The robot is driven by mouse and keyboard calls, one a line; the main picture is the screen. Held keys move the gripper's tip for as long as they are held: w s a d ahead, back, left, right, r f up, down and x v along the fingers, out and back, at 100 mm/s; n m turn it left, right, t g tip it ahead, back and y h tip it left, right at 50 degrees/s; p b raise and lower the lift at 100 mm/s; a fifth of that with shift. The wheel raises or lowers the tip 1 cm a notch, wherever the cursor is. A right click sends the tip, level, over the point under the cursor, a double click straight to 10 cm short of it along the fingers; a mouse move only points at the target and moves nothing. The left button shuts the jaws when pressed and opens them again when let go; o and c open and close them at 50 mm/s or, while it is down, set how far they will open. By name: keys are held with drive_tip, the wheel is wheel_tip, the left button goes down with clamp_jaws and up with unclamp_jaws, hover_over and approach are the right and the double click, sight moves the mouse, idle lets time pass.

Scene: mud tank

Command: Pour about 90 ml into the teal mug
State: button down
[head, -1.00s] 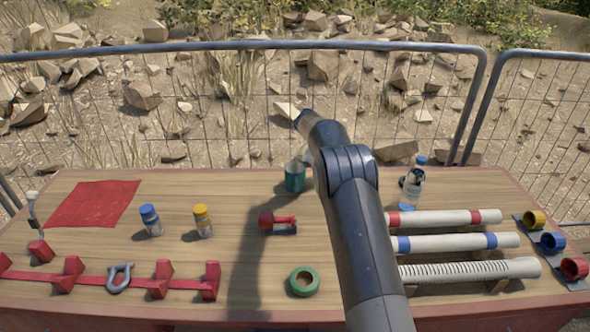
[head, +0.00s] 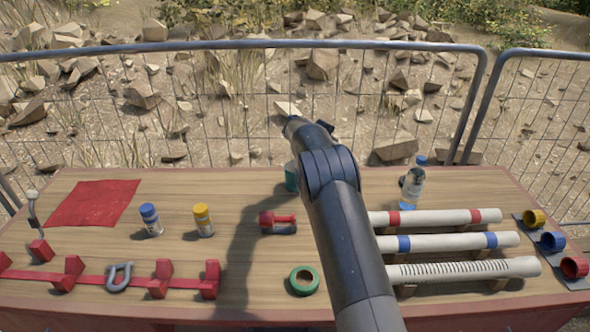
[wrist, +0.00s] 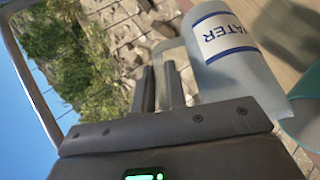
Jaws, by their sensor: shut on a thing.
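In the wrist view my gripper (wrist: 160,78) is shut on the handle of a translucent pale jug (wrist: 245,75) labelled WATER. The label is turned well over, so the jug looks strongly tilted, its lower end in the picture close to the teal mug (wrist: 305,118). The mug is cut off at the right edge; its inside and any stream cannot be made out. In the head view the teal mug (head: 291,177) stands at the table's back middle, partly covered by my arm. My gripper and the jug are hidden behind my arm there.
Right of my arm stand a blue-capped bottle (head: 412,186) and several pale pipes (head: 450,242). Left are a blue-capped jar (head: 151,220), a yellow-capped jar (head: 203,220) and a red-ended object (head: 277,222). Green tape (head: 304,280) lies in front. A wire fence (head: 230,110) runs behind.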

drive_tip(key=shift+a+r, duration=0.1)
drive_tip(key=shift+r, duration=0.1)
drive_tip(key=shift+s+a+r+t+h, duration=0.1)
drive_tip(key=shift+a+r+t+h, duration=0.25)
drive_tip(key=shift+h, duration=0.15)
drive_tip(key=shift+s+a+r+n+t+h+p, duration=0.25)
drive_tip(key=shift+a+r+h+p, duration=0.3)
drive_tip(key=shift+p, duration=0.5)
idle(1.4)
drive_tip(key=d+f+y, duration=0.1)
drive_tip(key=w+d+f+m+g+y, duration=0.1)
drive_tip(key=d+f+y, duration=0.1)
drive_tip(key=shift+g, duration=0.3)
drive_tip(key=shift+y, duration=0.25)
drive_tip(key=shift+d+f+y, duration=0.1)
drive_tip(key=shift+d+y, duration=0.15)
drive_tip(key=shift+y, duration=0.15)
drive_tip(key=shift+f+g, duration=0.1)
drive_tip(key=shift+g, duration=0.2)
idle(1.1)
